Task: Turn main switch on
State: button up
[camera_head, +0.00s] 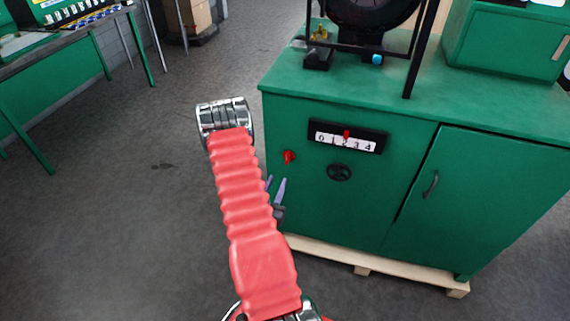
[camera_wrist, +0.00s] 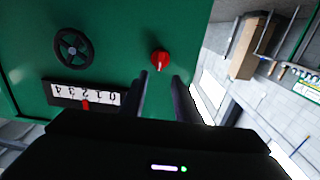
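The red rotary switch (camera_head: 289,156) is on the front of the green cabinet (camera_head: 300,205), near its left edge. It also shows in the wrist view (camera_wrist: 160,62), where the cabinet looks upside down. My gripper (camera_head: 276,180) is open, and its two dark fingers point toward the cabinet front. In the wrist view my gripper (camera_wrist: 161,76) has its fingertips apart, with the switch lined up between and just beyond them. Nothing is between the fingers. I cannot tell the exact distance to the switch. The rest of the gripper is hidden behind my red arm in the head view.
A black counter panel (camera_head: 346,138) with a red pointer and a black handwheel (camera_head: 339,172) sit right of the switch. A cabinet door with a handle (camera_head: 431,184) is further right. The cabinet stands on a wooden pallet (camera_head: 363,270). Grey floor is open to the left.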

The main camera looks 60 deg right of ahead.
aim_at(286, 160)
jog(key=d, duration=0.3)
jog(key=w+d, duration=0.1)
jog(key=d, duration=0.7)
jog(key=shift+w, duration=0.35)
jog(key=shift+c, duration=0.5)
grip_shut()
jog(key=shift+a, duration=0.1)
